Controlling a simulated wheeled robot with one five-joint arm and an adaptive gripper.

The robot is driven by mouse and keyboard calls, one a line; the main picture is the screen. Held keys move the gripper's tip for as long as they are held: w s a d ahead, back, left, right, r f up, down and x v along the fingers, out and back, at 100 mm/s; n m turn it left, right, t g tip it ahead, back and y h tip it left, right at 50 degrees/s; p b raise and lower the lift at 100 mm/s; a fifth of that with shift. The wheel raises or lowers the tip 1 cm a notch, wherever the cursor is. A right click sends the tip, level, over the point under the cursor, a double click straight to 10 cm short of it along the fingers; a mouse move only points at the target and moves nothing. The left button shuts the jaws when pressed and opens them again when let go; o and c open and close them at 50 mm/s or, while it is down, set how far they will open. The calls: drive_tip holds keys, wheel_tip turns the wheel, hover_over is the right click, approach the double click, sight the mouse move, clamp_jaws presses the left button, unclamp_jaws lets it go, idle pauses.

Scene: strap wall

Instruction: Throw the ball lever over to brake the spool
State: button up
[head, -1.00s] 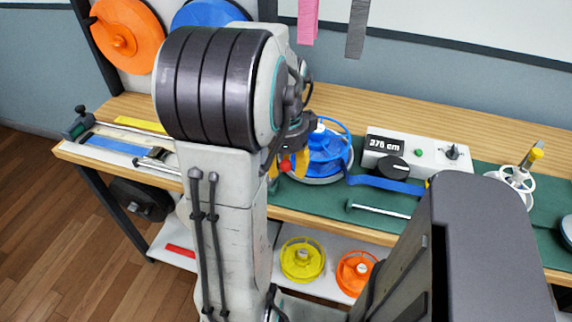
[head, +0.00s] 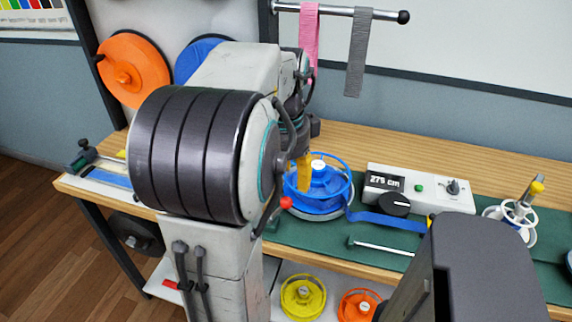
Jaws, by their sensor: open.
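The blue spool (head: 335,200) sits on the bench in a round holder, with a blue strap (head: 385,219) running from it to the right. The red ball (head: 286,203) of the lever shows at the spool's near left edge. The rest of the lever is mostly hidden behind my arm. My gripper (head: 304,175), with yellow fingers, is above the left part of the spool, up and right of the ball and apart from it. It holds nothing that I can see. The gap between its fingers is hard to make out.
A white meter box (head: 432,187) with a black dial stands right of the spool. A metal rod (head: 382,247) lies on the green mat (head: 325,236) in front. Yellow (head: 303,297) and orange (head: 358,304) spools are on the shelf below. Pink and grey straps hang from a rail (head: 345,12) behind.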

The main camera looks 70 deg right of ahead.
drive_tip(key=shift+a+r, duration=0.1)
drive_tip(key=shift+r, duration=1.65)
